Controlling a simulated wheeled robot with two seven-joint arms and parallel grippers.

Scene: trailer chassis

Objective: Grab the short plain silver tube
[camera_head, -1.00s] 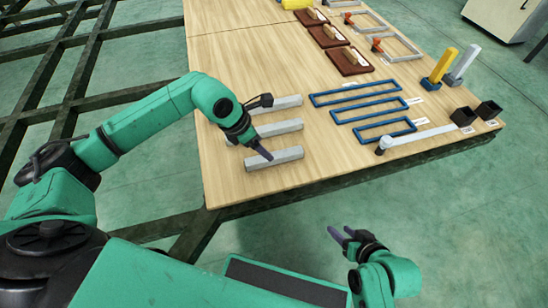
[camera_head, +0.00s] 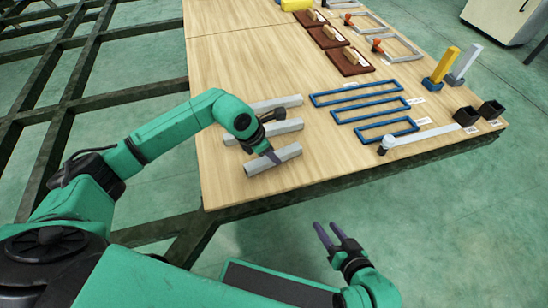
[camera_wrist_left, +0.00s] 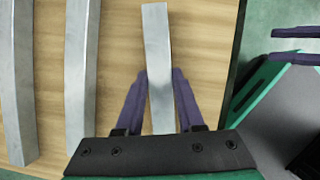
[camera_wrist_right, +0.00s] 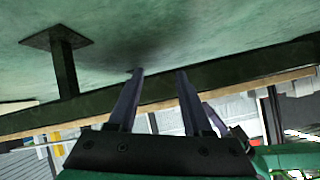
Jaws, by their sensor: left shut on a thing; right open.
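The short plain silver tube (camera_head: 260,165) is the nearest of three grey tubes at the left of the wooden table. In the head view it lies at a slant to the other two; I cannot tell if it is clear of the tabletop. My left gripper (camera_head: 272,157) is shut on it. In the left wrist view the tube (camera_wrist_left: 158,50) runs between the two purple fingers (camera_wrist_left: 159,88). My right gripper (camera_head: 327,230) is open and empty, off the table's front edge; its spread fingers show in the right wrist view (camera_wrist_right: 157,85).
Two other grey tubes (camera_head: 288,103) (camera_head: 290,127) lie just behind the held one. Blue rectangular frames (camera_head: 345,92) lie to the right, with brown boards (camera_head: 350,61) behind. Bare wood (camera_head: 330,170) lies right of the held tube. The table's front edge is close.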

